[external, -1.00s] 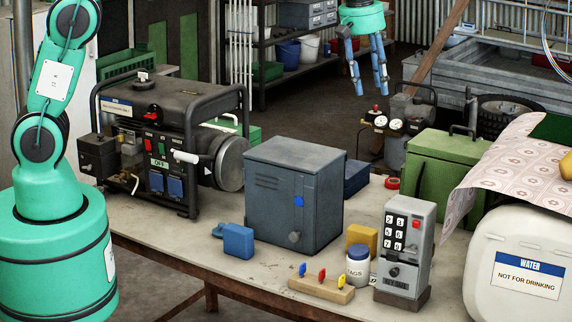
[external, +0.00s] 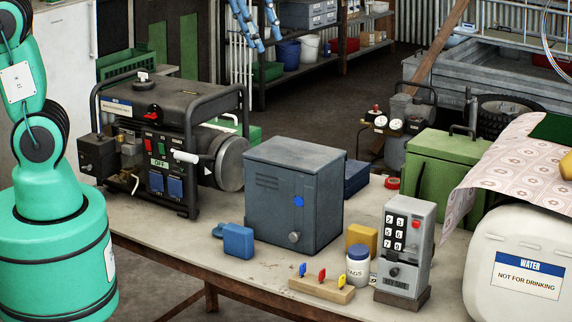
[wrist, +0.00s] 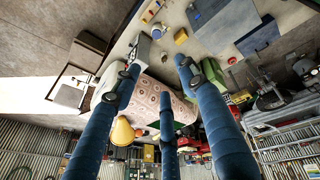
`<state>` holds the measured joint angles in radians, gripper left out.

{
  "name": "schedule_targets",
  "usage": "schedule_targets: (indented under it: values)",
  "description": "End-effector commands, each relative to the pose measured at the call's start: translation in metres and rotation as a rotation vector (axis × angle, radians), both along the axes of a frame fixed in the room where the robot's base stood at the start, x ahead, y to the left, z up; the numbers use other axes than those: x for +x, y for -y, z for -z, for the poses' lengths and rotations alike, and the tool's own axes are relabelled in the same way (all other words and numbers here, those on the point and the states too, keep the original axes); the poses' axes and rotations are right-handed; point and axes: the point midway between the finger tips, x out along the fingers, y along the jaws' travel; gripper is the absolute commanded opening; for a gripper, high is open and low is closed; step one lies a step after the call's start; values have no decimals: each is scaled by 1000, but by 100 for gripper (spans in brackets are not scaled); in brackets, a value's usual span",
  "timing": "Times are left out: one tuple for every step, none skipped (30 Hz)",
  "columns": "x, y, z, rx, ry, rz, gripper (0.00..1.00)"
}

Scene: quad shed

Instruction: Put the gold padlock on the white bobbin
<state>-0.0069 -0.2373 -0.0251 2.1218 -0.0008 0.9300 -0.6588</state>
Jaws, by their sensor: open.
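A gold-yellow block (external: 362,236), probably the gold padlock, stands on the workbench behind a white jar marked TAGS; its lower part is hidden and I see no shackle. It also shows in the wrist view (wrist: 181,37). I cannot make out a white bobbin for certain; a small pale thing (wrist: 164,57) lies near the keypad box in the wrist view, too small to tell. My gripper (external: 263,38) is at the top edge of the external view, high and away from the bench objects. Its blue fingers are spread, open and empty in the wrist view (wrist: 160,78).
The bench (external: 200,240) holds a generator (external: 165,130), a grey locker (external: 290,200), a blue padlock (external: 238,241), the TAGS jar (external: 358,266), a key rack (external: 322,289) and a keypad box (external: 405,240). A water container (external: 520,265) stands right. The front left bench top is bare.

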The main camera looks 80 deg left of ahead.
Motion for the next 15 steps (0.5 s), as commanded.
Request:
schedule_targets:
  values:
    - [-15,0,-2,12,10,33,42]
    - [-23,1,-3,21,16,55,42]
    - [-34,1,-3,32,22,84,42]
    - [-41,1,-2,41,27,108,42]
    - [-49,1,-3,49,31,129,42]
    - [-60,1,-2,61,38,159,42]
    - [-67,1,-1,70,43,180,42]
    - [-75,2,-1,79,48,202,42]
    - [-85,2,1,92,54,232,42]
    - [-93,2,2,101,60,254,42]
    - [-101,2,3,111,65,275,42]
    - [-110,2,5,123,71,304,42]
    - [-118,2,7,133,76,325,42]
    - [-125,2,8,143,81,347,42]
    - [-135,2,11,156,87,376,42]
